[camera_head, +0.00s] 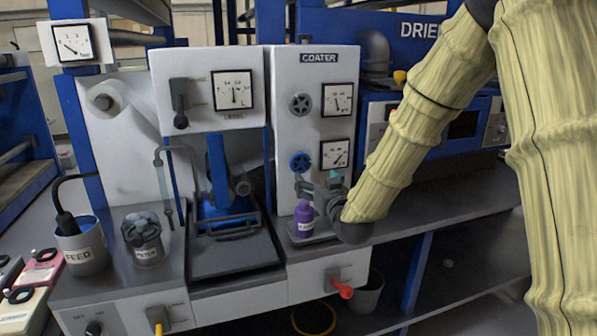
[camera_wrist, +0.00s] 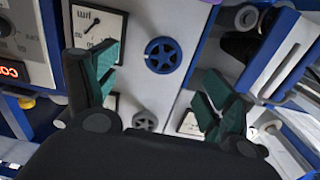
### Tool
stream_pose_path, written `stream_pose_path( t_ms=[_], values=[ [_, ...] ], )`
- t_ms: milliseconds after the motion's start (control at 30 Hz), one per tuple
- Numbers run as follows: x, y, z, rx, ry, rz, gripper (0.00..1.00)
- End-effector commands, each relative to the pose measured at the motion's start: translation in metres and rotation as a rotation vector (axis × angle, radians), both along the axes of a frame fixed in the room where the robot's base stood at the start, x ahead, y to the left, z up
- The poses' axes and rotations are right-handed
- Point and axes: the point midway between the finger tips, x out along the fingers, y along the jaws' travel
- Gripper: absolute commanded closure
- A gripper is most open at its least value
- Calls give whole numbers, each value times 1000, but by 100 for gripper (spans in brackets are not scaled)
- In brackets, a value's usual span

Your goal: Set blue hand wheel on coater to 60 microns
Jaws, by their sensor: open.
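The blue hand wheel (camera_head: 300,162) is on the white coater panel (camera_head: 288,137), below a grey hand wheel (camera_head: 300,104). A square dial (camera_head: 336,153) sits to its right; its scale is too small to read. In the wrist view, which looks turned over, the blue wheel (camera_wrist: 163,55) faces me with the dial (camera_wrist: 97,27) at its left. My gripper (camera_head: 322,188) is just below and right of the wheel in the head view. Its green-padded fingers (camera_wrist: 162,76) are spread and empty, apart from the wheel.
A purple bottle (camera_head: 304,219) stands on the ledge just below my gripper. A red-handled knob (camera_head: 342,289) sticks out of the lower front. Another dial (camera_head: 338,98) is above, and a blue dryer (camera_head: 460,120) is at the right. The FEED pot (camera_head: 82,256) is far left.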

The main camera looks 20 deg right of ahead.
Motion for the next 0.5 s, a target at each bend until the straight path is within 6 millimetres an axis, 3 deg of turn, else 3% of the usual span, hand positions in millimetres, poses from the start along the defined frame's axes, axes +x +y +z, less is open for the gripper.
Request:
stream_pose_path(
  t_ms=[167, 500],
  values=[
    [15, 9, 5, -2, -12, 12, 17],
    [69, 17, 5, -2, -10, 18, 17]
  ],
)
